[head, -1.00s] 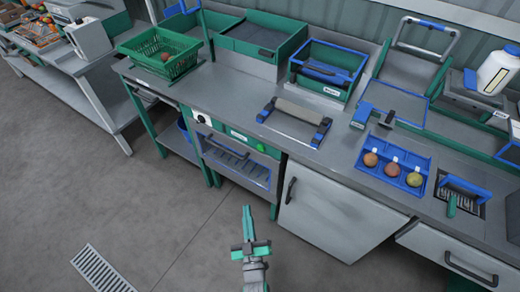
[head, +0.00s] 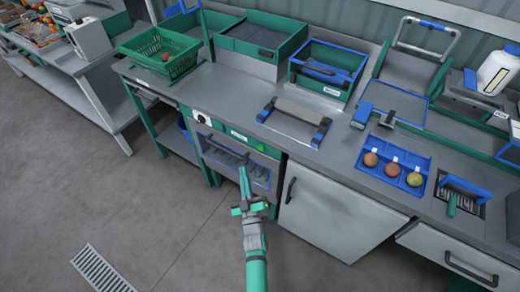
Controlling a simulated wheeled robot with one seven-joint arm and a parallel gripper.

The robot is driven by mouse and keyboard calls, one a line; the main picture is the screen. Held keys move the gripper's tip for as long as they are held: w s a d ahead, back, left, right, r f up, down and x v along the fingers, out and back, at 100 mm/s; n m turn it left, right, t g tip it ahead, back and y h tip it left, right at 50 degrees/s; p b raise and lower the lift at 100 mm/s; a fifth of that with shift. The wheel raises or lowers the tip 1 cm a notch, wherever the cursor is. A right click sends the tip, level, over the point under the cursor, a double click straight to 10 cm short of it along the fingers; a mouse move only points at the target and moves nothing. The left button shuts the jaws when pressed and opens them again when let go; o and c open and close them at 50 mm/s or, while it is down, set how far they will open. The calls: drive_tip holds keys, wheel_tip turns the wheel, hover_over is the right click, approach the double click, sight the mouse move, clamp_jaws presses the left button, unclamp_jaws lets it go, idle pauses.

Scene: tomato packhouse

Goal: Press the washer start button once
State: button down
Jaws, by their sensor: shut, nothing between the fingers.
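The washer (head: 226,133) is built in under the counter, with a green front panel, a dark knob on a white plate at its left and a pale label. A small round green button (head: 261,147) sits at the panel's right end; I take it for the start button. My gripper (head: 244,172) is shut and empty, its fingers pointing up toward the washer. In the picture the fingertips are just below and left of the button, apart from it. They overlap the slatted lower front of the washer; the depth gap cannot be judged.
A dark-handled cabinet door (head: 335,215) stands right of the washer. On the counter are a green basket (head: 160,50), a roller with blue ends (head: 297,118) and a blue tray (head: 370,180) with three round fruits. The floor in front is clear, with a drain grate (head: 100,268).

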drive_tip(key=w+d, duration=0.5)
drive_tip(key=w, duration=0.2)
idle(0.3)
idle(2.0)
drive_tip(key=shift+w+d, duration=0.25)
drive_tip(key=shift+w, duration=0.05)
drive_tip(key=shift+w+d, duration=0.25)
drive_tip(key=shift+w, duration=0.1)
idle(0.9)
idle(0.4)
drive_tip(key=shift+s+a, duration=0.5)
drive_tip(key=shift+s, duration=0.2)
drive_tip(key=shift+s+a, duration=0.1)
drive_tip(key=shift+s+a, duration=0.7)
drive_tip(key=shift+s, duration=0.3)
drive_tip(key=shift+s+a, duration=0.7)
drive_tip(key=shift+s, duration=0.25)
